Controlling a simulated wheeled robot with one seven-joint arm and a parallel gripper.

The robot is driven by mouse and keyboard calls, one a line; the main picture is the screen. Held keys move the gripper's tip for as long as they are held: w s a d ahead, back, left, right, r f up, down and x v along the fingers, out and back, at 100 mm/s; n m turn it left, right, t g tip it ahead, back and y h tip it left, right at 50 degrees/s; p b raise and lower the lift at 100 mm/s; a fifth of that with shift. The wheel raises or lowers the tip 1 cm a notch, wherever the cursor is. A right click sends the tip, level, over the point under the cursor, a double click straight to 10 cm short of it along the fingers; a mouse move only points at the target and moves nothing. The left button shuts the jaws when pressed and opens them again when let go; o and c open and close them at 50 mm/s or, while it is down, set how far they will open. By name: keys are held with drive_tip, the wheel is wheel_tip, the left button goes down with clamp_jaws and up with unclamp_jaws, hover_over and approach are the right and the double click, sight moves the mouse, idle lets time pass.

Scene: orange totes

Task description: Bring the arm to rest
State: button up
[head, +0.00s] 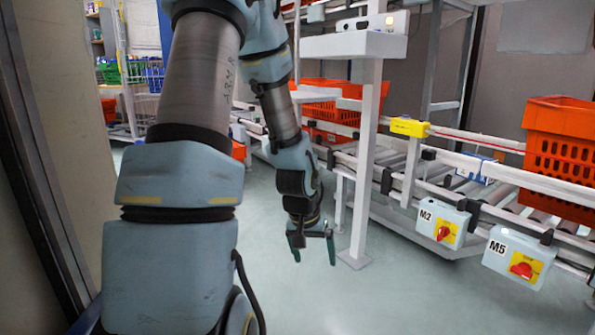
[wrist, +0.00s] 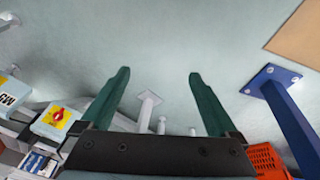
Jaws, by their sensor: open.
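My arm hangs down in the head view, and my gripper (head: 313,256) points at the grey floor in the middle of the picture. Its two green fingers are apart with nothing between them. In the wrist view my gripper (wrist: 158,88) also shows open and empty, with bare floor (wrist: 180,35) beyond the fingertips. The gripper touches nothing that I can see.
A roller conveyor (head: 395,165) runs along the right, with an orange tote (head: 565,150) and switch boxes marked M2 (head: 440,222) and M5 (head: 515,257). A white post (head: 366,160) stands just right of my gripper. A blue post (wrist: 290,115) shows in the wrist view.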

drive_tip(key=s+a+r+n+y+p, duration=0.2)
drive_tip(key=s+a+r+p, duration=0.1)
drive_tip(key=s+a+r, duration=0.75)
wheel_tip(320, 180, up, 40)
drive_tip(key=w+p, duration=0.1)
drive_tip(key=p, duration=3.6)
drive_tip(key=shift+w+g+p, duration=0.3)
drive_tip(key=shift+w+g, duration=0.05)
drive_tip(key=shift+g, duration=0.05)
